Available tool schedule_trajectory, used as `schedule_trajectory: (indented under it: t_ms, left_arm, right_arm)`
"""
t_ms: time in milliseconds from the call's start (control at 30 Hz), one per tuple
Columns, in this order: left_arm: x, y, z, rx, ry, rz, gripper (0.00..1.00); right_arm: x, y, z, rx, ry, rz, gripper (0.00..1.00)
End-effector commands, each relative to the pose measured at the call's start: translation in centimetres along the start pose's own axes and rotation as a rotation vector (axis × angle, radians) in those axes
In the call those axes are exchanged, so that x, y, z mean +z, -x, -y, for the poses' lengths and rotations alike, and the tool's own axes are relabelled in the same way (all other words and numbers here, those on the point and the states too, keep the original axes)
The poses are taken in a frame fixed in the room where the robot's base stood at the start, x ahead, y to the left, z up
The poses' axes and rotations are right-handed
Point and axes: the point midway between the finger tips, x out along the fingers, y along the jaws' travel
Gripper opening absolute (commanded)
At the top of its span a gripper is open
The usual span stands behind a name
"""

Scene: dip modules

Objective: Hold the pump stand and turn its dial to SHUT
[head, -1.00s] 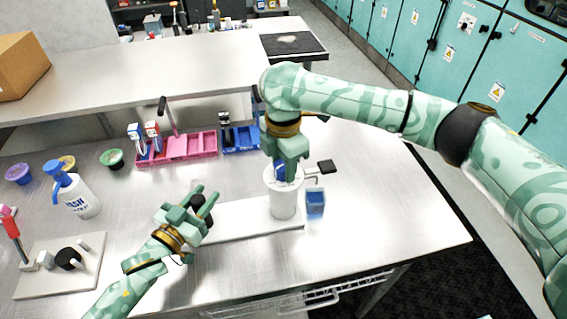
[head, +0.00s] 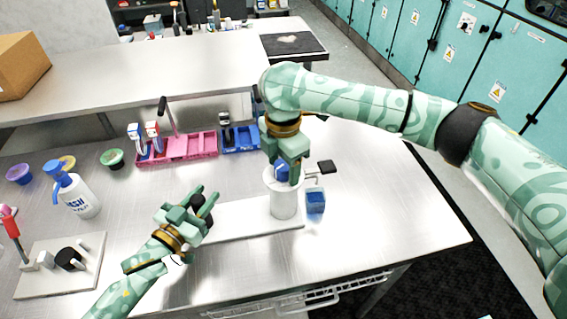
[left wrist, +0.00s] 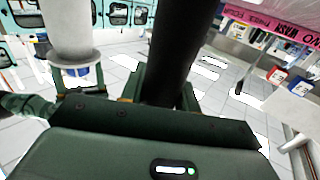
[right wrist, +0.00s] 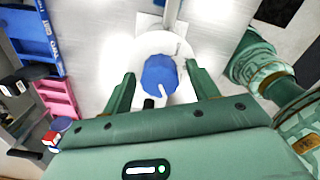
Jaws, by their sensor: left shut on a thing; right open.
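The pump stand has a white base plate (head: 245,221), a white cylinder (head: 284,205) and a blue dial (head: 281,172) on top. My left gripper (head: 201,203) is shut on the stand's black post (left wrist: 182,45), left of the cylinder. The white cylinder also shows in the left wrist view (left wrist: 70,30). My right gripper (head: 288,170) points down over the cylinder, open, with its fingers on either side of the dial. In the right wrist view the blue dial (right wrist: 160,75) lies between the fingers (right wrist: 163,84). I cannot read the dial's marks.
A blue cup (head: 315,202) stands right of the cylinder, near the spout. A pink tray (head: 180,150) and a blue tray (head: 240,139) lie behind. A wash bottle (head: 78,198) and another white plate with a black knob (head: 68,258) are at left. The right tabletop is clear.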

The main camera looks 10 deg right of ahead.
Motion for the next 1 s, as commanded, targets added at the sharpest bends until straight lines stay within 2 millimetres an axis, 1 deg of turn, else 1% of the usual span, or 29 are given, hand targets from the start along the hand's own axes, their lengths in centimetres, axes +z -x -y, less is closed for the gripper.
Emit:
schedule_trajectory:
  t_ms: [67, 167, 400, 500, 600, 733, 1000]
  left_arm:
    - [0.2, 0.1, 0.0, -0.001, 0.0, 0.004, 0.0]
    - [0.2, 0.1, 0.0, -0.001, 0.0, 0.004, 0.0]
    - [0.2, 0.1, 0.0, 0.0, 0.0, 0.004, 0.0]
    - [0.2, 0.1, 0.0, 0.0, 0.001, 0.004, 0.0]
    - [0.2, 0.1, 0.0, 0.0, 0.001, 0.004, 0.0]
    - [0.2, 0.1, 0.0, 0.0, 0.001, 0.004, 0.0]
    - [0.2, 0.1, 0.0, 0.0, 0.001, 0.003, 0.0]
  right_arm:
    - [0.1, 0.4, -0.1, 0.002, 0.0, 0.001, 0.59]
    - [0.1, 1.8, -0.1, 0.004, 0.001, 0.003, 0.59]
    - [0.1, 7.5, -0.1, 0.006, 0.001, 0.004, 0.59]
    - [0.1, 9.5, -0.1, 0.004, 0.0, 0.002, 0.59]
    - [0.1, 10.9, 0.0, 0.003, 0.001, 0.002, 0.59]
    - [0.0, 11.8, 0.0, 0.001, 0.0, 0.0, 0.59]
    - [0.0, 12.0, 0.0, 0.0, 0.0, 0.0, 0.59]
